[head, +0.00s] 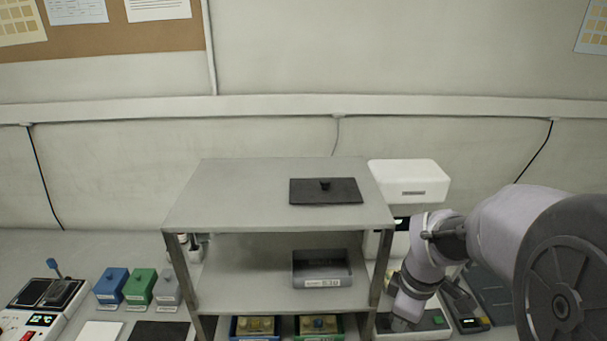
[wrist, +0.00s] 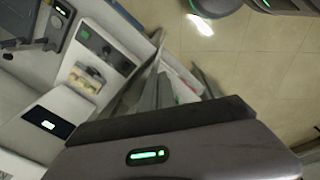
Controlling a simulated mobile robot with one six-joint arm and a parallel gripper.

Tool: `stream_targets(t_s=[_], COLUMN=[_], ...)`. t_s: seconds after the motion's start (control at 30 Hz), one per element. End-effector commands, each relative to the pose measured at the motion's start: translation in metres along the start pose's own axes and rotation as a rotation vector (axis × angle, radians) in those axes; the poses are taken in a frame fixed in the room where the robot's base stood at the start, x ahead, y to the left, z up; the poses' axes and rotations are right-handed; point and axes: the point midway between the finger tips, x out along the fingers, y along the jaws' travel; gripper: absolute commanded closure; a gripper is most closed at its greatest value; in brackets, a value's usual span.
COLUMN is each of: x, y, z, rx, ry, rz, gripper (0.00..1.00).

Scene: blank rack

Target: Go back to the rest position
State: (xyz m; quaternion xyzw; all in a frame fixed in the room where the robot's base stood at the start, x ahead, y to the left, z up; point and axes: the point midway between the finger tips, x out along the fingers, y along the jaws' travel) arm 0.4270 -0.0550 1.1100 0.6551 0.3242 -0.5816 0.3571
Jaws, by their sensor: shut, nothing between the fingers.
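My gripper (wrist: 158,88) shows in the wrist view as two grey fingers close together beyond the dark wrist housing. It is shut and empty. In the head view my arm reaches in from the right edge and bends down beside the right side of the grey rack (head: 240,205). The wrist end is low, near the bench equipment, and the fingertips cannot be made out there.
A dark lid (head: 340,191) lies on the rack's top shelf and a grey bin (head: 321,268) stands on the middle shelf. A white machine (head: 410,175) stands behind my arm. Blue (head: 111,284), green (head: 141,286) and grey boxes stand left. Floor (wrist: 265,65) shows in the wrist view.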

Motion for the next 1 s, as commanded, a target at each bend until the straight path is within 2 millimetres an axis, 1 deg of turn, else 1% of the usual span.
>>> stream_targets(t_s=[0.17, 0.27, 0.3, 0.4, 0.5, 0.6, 1.0], x=[-0.033, -0.048, -0.051, -0.053, -0.052, -0.053, -0.054], y=[-0.048, -0.089, -0.108, -0.15, -0.175, -0.184, -0.184], z=[-0.007, -0.007, -0.006, -0.001, 0.003, 0.004, 0.004], rx=[0.391, 0.687, 0.818, 1.113, 1.292, 1.366, 1.369], ry=[0.106, 0.207, 0.255, 0.368, 0.435, 0.46, 0.461], rz=[0.068, 0.082, 0.077, 0.035, -0.011, -0.035, -0.036], gripper=[1.0, 1.0, 1.0, 1.0, 1.0, 1.0, 1.0])
